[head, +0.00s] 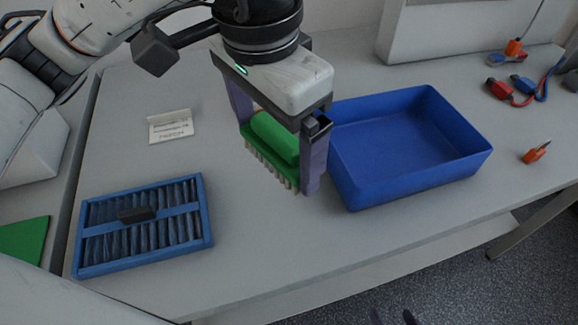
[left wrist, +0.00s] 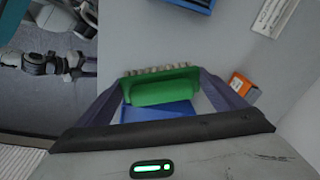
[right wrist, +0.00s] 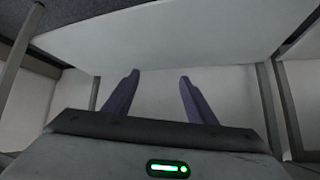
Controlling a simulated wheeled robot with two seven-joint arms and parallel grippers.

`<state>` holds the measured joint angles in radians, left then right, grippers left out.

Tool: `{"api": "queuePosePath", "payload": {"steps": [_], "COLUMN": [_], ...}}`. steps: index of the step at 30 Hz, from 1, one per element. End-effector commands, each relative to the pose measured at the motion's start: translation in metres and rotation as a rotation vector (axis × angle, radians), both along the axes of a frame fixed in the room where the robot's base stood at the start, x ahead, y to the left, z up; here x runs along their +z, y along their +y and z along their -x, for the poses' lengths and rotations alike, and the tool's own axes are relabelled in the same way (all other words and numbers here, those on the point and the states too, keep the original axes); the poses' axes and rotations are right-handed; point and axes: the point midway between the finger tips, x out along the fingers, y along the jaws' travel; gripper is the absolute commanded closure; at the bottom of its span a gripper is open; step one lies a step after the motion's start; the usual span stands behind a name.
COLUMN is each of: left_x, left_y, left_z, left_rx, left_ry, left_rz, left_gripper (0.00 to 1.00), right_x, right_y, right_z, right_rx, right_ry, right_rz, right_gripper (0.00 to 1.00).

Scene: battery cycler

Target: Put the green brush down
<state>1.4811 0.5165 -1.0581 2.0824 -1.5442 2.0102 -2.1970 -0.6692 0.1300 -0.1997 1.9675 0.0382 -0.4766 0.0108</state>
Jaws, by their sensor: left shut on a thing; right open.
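The green brush (head: 274,138) has a rounded green handle and a row of pale bristles facing down. My left gripper (head: 277,148) is shut on it, one purple finger at each end. It is over the grey table, just left of the blue bin; I cannot tell whether the bristles touch the tabletop. The left wrist view shows the brush (left wrist: 160,88) between the fingers. My right gripper (right wrist: 157,85) is open and empty in the right wrist view; only its fingertips show at the bottom of the head view.
An empty-looking blue bin (head: 471,160) stands right of the brush. A blue slatted tray (head: 90,258) with a dark handle lies at the left. A small white sign (head: 171,126) stands behind. Red and blue leads (head: 525,90) and an orange clip (head: 537,151) lie at the right. The front-middle table is clear.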

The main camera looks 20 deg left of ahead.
Motion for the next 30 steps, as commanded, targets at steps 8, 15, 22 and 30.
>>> {"api": "queuePosePath", "payload": {"steps": [8,15,22,30], "left_x": [-0.049,-0.077,-0.094,-0.097], "left_y": [0.001,0.000,0.000,0.000], "left_z": [0.001,0.002,0.001,0.001], "left_rx": [0.000,0.000,0.000,0.000], "left_ry": [0.004,0.006,0.001,0.001], "left_rz": [-0.001,0.000,0.000,0.000], "left_gripper": [0.57,0.57,0.57,0.57], "right_x": [-0.012,-0.012,-0.009,-0.010], "right_y": [0.003,0.005,0.004,0.003], "right_z": [0.016,0.016,0.013,0.008], "right_rx": [0.006,0.008,0.007,0.005], "right_ry": [0.038,0.038,0.030,0.016], "right_rz": [-0.001,-0.003,-0.004,-0.004], "right_gripper": [0.49,0.49,0.49,0.49]}}
